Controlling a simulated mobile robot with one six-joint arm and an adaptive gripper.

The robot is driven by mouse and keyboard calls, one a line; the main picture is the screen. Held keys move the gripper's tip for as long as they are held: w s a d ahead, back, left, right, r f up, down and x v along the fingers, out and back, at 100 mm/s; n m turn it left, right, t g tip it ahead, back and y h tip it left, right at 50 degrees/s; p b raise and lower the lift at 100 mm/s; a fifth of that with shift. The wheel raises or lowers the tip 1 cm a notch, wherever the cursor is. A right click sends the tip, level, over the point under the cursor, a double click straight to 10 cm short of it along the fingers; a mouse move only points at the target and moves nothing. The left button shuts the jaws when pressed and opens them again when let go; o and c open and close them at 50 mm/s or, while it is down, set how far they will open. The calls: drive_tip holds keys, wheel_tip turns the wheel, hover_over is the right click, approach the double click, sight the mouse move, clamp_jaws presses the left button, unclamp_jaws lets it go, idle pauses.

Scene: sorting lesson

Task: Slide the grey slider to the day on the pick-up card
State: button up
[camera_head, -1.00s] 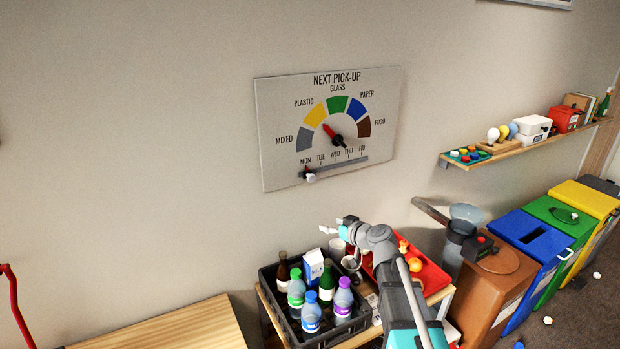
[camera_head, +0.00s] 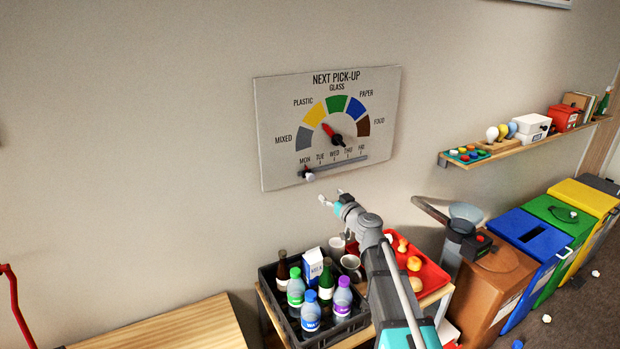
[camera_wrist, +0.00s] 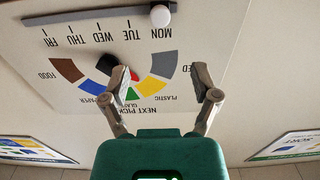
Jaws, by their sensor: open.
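The pick-up board (camera_head: 275,120) hangs on the wall, with a coloured dial and a red pointer (camera_head: 328,130) between plastic and glass. Below the dial is a slot marked MON to FRI. The slider's pale knob (camera_head: 309,176) is at MON, the slot's left end. In the wrist view the board appears upside down, and the knob (camera_wrist: 160,16) is at the top by MON. My gripper (camera_head: 330,198) is open and empty, below and right of the knob, apart from it. In the wrist view its fingertips (camera_wrist: 167,84) spread over the dial area. No pick-up card is clearly readable.
A dark crate (camera_head: 270,300) with several bottles and a milk carton stands below the board, beside a red tray (camera_head: 437,279). A wall shelf (camera_head: 500,148) and coloured bins (camera_head: 530,238) are on the right. The wall around the board is clear.

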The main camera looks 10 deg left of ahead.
sight(312, 177)
drive_tip(key=x, duration=1.3)
drive_tip(key=shift+w+a, duration=0.25)
drive_tip(key=shift+c, duration=0.3)
clamp_jaws()
